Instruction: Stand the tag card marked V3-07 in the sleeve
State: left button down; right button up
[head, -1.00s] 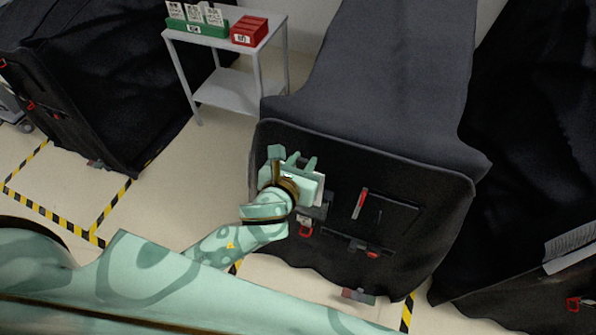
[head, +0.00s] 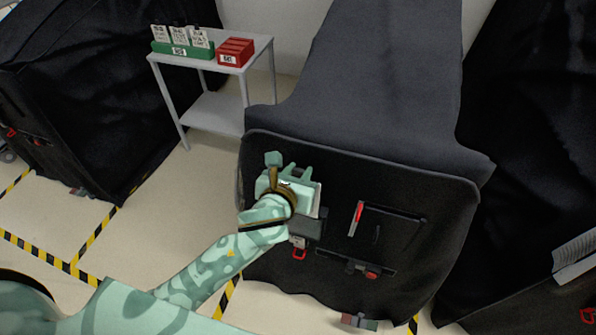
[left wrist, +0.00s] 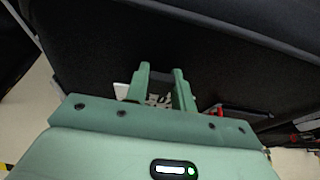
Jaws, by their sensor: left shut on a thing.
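My left gripper (head: 298,174) is shut on a white card (head: 317,198), in front of the black cover of the middle cart (head: 345,165). The card also shows between and beside the fingers in the left wrist view (left wrist: 122,91), with black marks too small to read. The fingers hide part of it. A dark grey pocket (head: 310,226) on the cover, which may be the sleeve, lies just below the card. I cannot tell whether they touch. My right gripper is not in view.
A wider black panel (head: 392,222) with a red strip (head: 357,217) is right of the pocket. A red clip (head: 299,253) hangs below. A grey side table (head: 205,62) bears a green rack of cards (head: 180,49) and a red box (head: 236,50). Covered carts stand on both sides.

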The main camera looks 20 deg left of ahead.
pick_arm(q)
notch_tip(320, 180, down, 7)
jog(key=b, duration=0.3)
dwell(0.4)
jog(key=shift+f, duration=0.1)
dwell(0.4)
jog(key=shift+f+b, duration=0.65)
jog(key=shift+f, duration=0.35)
jog(key=c, duration=1.1)
grip_release()
jog(key=p+v, duration=0.1)
jog(key=v, duration=1.5)
jog(key=shift+s+p, duration=0.2)
jog(key=shift+p, duration=0.15)
jog(key=shift+a, duration=0.1)
